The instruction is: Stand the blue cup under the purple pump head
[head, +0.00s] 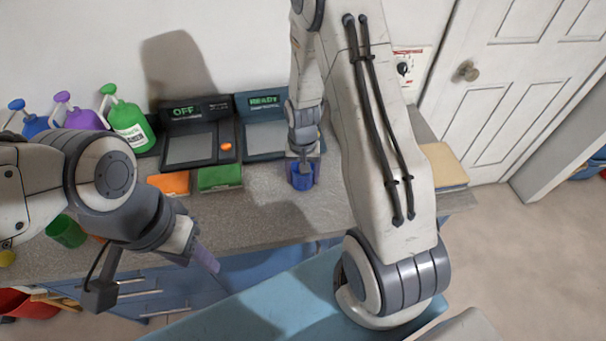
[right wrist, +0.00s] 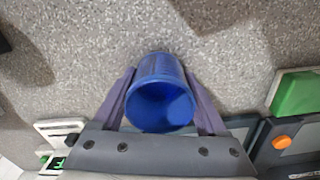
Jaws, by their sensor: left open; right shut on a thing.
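The blue cup (head: 302,182) is between the fingers of my right gripper (head: 303,164), at the counter in front of the ready device. In the right wrist view the blue cup (right wrist: 160,92) has its open mouth toward the camera, with a finger of my right gripper (right wrist: 160,105) against each side. I cannot tell whether its base touches the counter. The purple pump head (head: 62,97) tops a purple bottle (head: 86,119) at the back left, well away from the cup; my left arm hides the space below. My left gripper (head: 204,258) is open and empty at the counter's front edge.
A blue pump bottle (head: 35,126) and a green pump bottle (head: 128,122) flank the purple one. A green cup (head: 66,232) stands at the left. Orange (head: 170,184) and green (head: 220,177) blocks lie before two black devices. Counter between the green block and the cup is clear.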

